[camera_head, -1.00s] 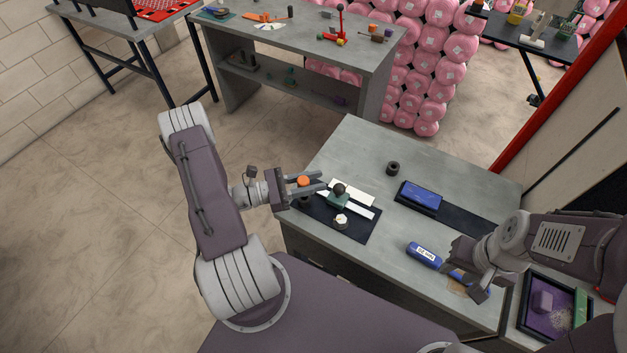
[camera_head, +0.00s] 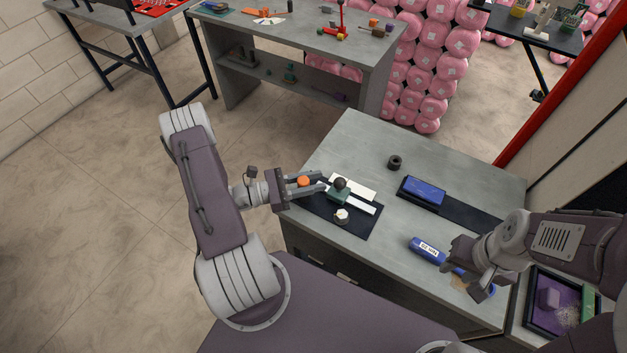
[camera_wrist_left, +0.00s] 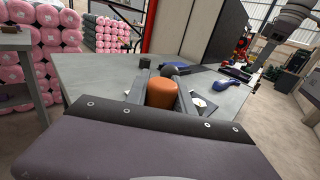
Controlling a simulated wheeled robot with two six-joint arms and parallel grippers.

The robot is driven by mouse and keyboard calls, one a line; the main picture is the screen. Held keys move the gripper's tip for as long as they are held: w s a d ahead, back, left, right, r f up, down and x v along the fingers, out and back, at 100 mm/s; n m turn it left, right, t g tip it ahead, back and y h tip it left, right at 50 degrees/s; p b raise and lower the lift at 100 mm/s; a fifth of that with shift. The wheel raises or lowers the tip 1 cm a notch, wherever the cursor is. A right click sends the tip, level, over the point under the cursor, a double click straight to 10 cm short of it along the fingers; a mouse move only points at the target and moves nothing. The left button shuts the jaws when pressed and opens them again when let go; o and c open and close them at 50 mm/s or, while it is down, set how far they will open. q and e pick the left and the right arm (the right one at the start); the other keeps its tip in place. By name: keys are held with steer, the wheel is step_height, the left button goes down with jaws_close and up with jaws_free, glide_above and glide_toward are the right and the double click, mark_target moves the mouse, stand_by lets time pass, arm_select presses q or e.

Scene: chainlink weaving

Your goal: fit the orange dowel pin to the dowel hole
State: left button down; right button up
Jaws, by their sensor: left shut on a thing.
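The orange dowel pin (camera_head: 303,181) is between the fingers of my left gripper (camera_head: 306,182), at the left edge of the grey table. In the left wrist view the orange pin (camera_wrist_left: 161,93) stands between the two fingers, which are shut on it. Just right of it on a dark mat (camera_head: 358,225) are a teal fixture (camera_head: 338,196) with a dark round knob and a small part with a white top (camera_head: 341,215). I cannot make out the dowel hole. My right gripper (camera_head: 472,272) is over the table's right front; its jaw state is unclear.
A blue labelled tool (camera_head: 427,250) lies by my right gripper. The table's middle is clear.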

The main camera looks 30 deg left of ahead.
arm_select(q)
steer(key=shift+f, duration=0.35)
arm_select(e)
steer(key=shift+f, duration=0.3)
arm_select(q)
steer(key=c, duration=1)
jaws_free()
steer(key=shift+a, duration=0.1)
steer(key=b+v, duration=0.3)
steer(key=v, duration=0.5)
steer(key=shift+f, duration=0.1)
arm_select(e)
step_height(320, 180, down, 3)
steer(key=shift+r, duration=0.15)
arm_select(q)
steer(key=shift+s+a, duration=0.35)
